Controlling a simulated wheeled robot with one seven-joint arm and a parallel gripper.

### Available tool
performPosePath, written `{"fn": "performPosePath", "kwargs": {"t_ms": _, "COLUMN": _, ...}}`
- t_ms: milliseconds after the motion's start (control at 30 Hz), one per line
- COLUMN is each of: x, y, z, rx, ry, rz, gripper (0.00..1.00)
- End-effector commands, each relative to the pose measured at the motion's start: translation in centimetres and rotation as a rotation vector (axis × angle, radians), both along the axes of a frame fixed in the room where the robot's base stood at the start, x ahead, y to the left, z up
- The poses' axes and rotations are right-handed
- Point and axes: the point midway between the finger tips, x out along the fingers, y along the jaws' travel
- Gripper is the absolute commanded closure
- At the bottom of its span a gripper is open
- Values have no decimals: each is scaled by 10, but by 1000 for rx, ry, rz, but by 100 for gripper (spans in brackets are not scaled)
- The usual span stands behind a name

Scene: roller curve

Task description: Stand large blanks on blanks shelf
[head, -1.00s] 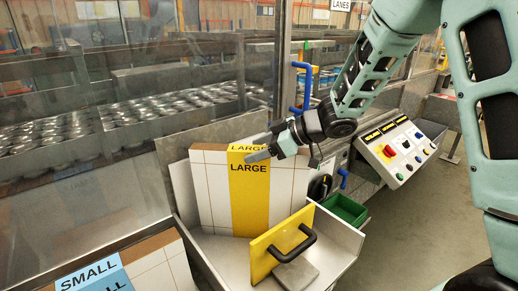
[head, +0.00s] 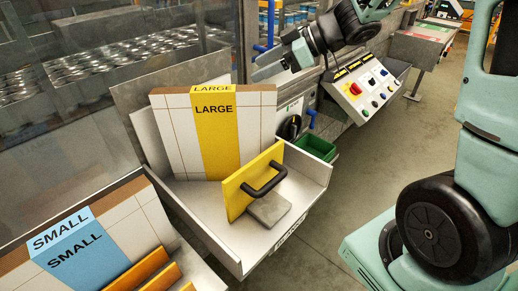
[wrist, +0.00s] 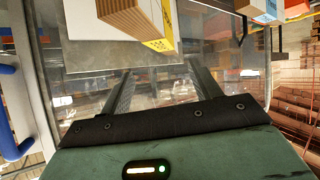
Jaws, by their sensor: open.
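The large blanks (head: 176,135) stand as one upright block with a yellow LARGE band, in a sloping metal tray (head: 220,250). A yellow plate (head: 238,188) with a black handle stands in front of them in the tray. My gripper (head: 258,66) is open and empty, above and right of the block's top and apart from it in the head view. In the wrist view the open fingers (wrist: 162,92) have nothing between them; the block (wrist: 130,17) with its yellow band shows beyond them at the top. I cannot tell whether this tray is the blanks shelf.
The small blanks (head: 148,216) with a blue SMALL band stand at lower left. A green bin (head: 316,147) and a control panel (head: 363,88) lie right of the tray. A clear panel (head: 60,130) stands behind. Open floor (head: 350,185) lies to the right.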

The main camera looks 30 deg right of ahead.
Motion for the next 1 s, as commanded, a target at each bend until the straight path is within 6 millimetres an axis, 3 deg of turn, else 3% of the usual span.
{"fn": "performPosePath", "kwargs": {"t_ms": 133, "x": 14, "y": 21, "z": 4, "rx": -26, "ry": -48, "rz": -61, "gripper": 37}}
{"fn": "performPosePath", "kwargs": {"t_ms": 267, "x": 28, "y": 54, "z": 4, "rx": -90, "ry": -85, "rz": -196, "gripper": 37}}
{"fn": "performPosePath", "kwargs": {"t_ms": 367, "x": 21, "y": 79, "z": -4, "rx": -161, "ry": -52, "rz": -306, "gripper": 37}}
{"fn": "performPosePath", "kwargs": {"t_ms": 433, "x": 5, "y": 95, "z": -16, "rx": -219, "ry": 7, "rz": -366, "gripper": 37}}
{"fn": "performPosePath", "kwargs": {"t_ms": 567, "x": -51, "y": 122, "z": -44, "rx": -345, "ry": 184, "rz": -427, "gripper": 37}}
{"fn": "performPosePath", "kwargs": {"t_ms": 800, "x": -197, "y": 156, "z": -86, "rx": -571, "ry": 577, "rz": -360, "gripper": 37}}
{"fn": "performPosePath", "kwargs": {"t_ms": 900, "x": -240, "y": 161, "z": -91, "rx": -629, "ry": 688, "rz": -314, "gripper": 37}}
{"fn": "performPosePath", "kwargs": {"t_ms": 1000, "x": -265, "y": 164, "z": -93, "rx": -658, "ry": 752, "rz": -285, "gripper": 37}}
